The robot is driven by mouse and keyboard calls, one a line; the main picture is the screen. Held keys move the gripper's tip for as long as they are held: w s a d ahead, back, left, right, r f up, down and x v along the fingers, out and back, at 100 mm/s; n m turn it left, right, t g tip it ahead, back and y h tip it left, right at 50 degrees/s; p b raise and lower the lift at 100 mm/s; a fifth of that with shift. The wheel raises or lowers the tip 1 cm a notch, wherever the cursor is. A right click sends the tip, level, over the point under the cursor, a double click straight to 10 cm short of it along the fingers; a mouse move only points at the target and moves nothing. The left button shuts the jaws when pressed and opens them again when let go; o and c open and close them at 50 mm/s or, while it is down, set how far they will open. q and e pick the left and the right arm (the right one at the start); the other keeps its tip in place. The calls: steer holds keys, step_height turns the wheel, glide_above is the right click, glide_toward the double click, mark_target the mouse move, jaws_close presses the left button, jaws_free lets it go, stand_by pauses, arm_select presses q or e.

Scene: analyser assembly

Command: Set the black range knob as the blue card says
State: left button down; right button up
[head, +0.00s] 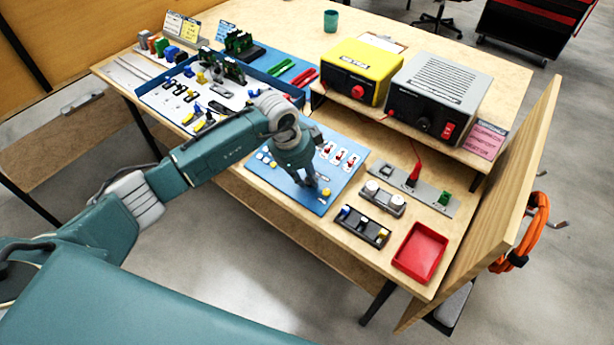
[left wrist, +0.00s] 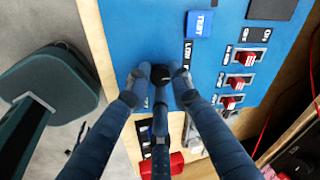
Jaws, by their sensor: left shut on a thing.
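The black range knob (left wrist: 161,75) shows in the left wrist view between my left fingertips, on the blue panel (left wrist: 150,28) near its edge. A "LOW" label (left wrist: 188,50) is beside it; I cannot read the knob's pointer. My left gripper (left wrist: 162,82) is shut on the knob, reaching down from above. In the head view the left gripper (head: 312,192) is over the near part of the blue panel (head: 268,174) and hides the knob. The small blue card (head: 226,31) stands at the table's back left; its writing is too small to read. My right gripper is not in view.
Red toggle switches (head: 339,155) and a blue TEST block (left wrist: 201,24) are on the same panel. Yellow (head: 362,70) and grey (head: 440,92) instrument boxes stand behind. A red tray (head: 420,252) is at the right, and a blue-walled tray (head: 262,86) is at the left.

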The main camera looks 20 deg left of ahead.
arm_select(q)
steer(key=c, duration=1.5)
jaws_free()
steer(key=shift+c, duration=0.2)
steer(key=shift+r, duration=0.1)
steer(key=v, duration=1.2)
steer(key=shift+d, duration=0.15)
